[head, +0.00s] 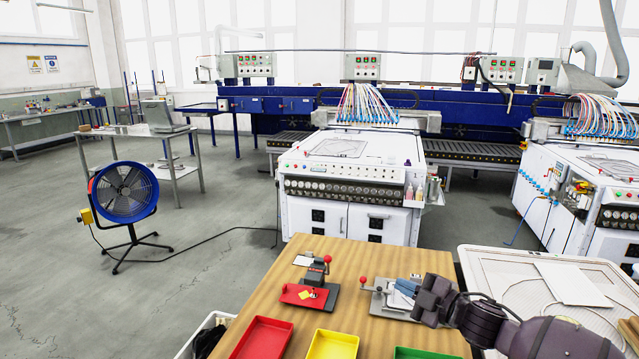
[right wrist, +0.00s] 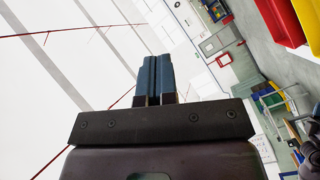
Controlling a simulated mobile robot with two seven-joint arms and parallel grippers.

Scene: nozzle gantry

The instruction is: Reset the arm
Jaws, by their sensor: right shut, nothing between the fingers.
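My right arm comes into the head view from the lower right. Its gripper (head: 405,287) is over the right side of the wooden table (head: 340,312), at a grey metal fixture (head: 376,292) with a red-knobbed lever. It hides part of that fixture, and I cannot tell whether it touches it. In the right wrist view the two blue fingers (right wrist: 154,77) are together with nothing between them. My left gripper is in neither view.
A red-based fixture (head: 308,294) stands left of the grey one. Red (head: 262,339), yellow (head: 333,346) and green (head: 425,353) trays line the table's front. A white bin (head: 480,262) is to the right. White machines (head: 350,170) and a blue fan (head: 125,192) stand beyond.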

